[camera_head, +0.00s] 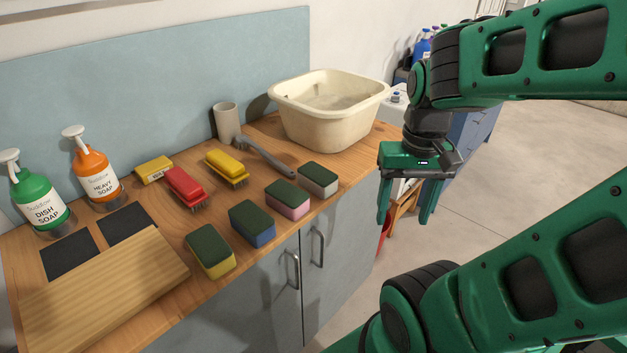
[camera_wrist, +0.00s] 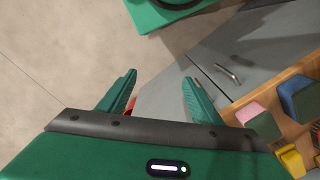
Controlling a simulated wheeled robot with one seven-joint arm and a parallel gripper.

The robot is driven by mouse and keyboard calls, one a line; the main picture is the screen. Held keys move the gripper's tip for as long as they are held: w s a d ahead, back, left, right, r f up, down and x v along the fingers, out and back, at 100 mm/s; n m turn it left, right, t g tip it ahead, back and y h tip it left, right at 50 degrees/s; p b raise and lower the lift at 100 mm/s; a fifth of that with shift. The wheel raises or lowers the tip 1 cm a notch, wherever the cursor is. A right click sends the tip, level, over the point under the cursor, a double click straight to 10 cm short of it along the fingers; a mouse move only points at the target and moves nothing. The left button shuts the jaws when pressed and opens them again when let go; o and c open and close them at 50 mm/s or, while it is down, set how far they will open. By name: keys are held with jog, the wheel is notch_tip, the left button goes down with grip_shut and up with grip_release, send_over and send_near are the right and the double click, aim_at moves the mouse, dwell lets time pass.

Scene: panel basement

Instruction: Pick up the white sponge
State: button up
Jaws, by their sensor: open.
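The white sponge (camera_head: 317,181) has a dark green scouring top. It lies at the right end of the front row of sponges on the wooden counter (camera_head: 345,150), in the head view. My gripper (camera_head: 406,218) is open and empty, pointing down to the right of the counter, clear of the sponge. In the wrist view my open gripper (camera_wrist: 158,85) has floor and the cabinet front beyond its fingers. I cannot make out the white sponge in the wrist view.
A pink sponge (camera_head: 287,200), a blue sponge (camera_head: 252,223) and a yellow sponge (camera_head: 210,251) line the counter's front. A cream basin (camera_head: 330,125) and a grey-handled brush (camera_head: 268,158) lie behind. Brushes, soap bottles and a wooden board (camera_head: 105,290) are further left.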

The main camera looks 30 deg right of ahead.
jog(key=o, duration=0.6)
jog(key=shift+w+r+m, duration=0.3)
jog(key=shift+r+m, duration=0.1)
jog(key=shift+r, duration=0.5)
jog(key=shift+o, duration=0.2)
jog(key=m, duration=0.8)
send_near(317, 172)
jog(key=shift+s, duration=0.1)
jog(key=shift+a+f, duration=0.1)
jog(key=shift+a, duration=0.05)
jog(key=shift+f, duration=5.25)
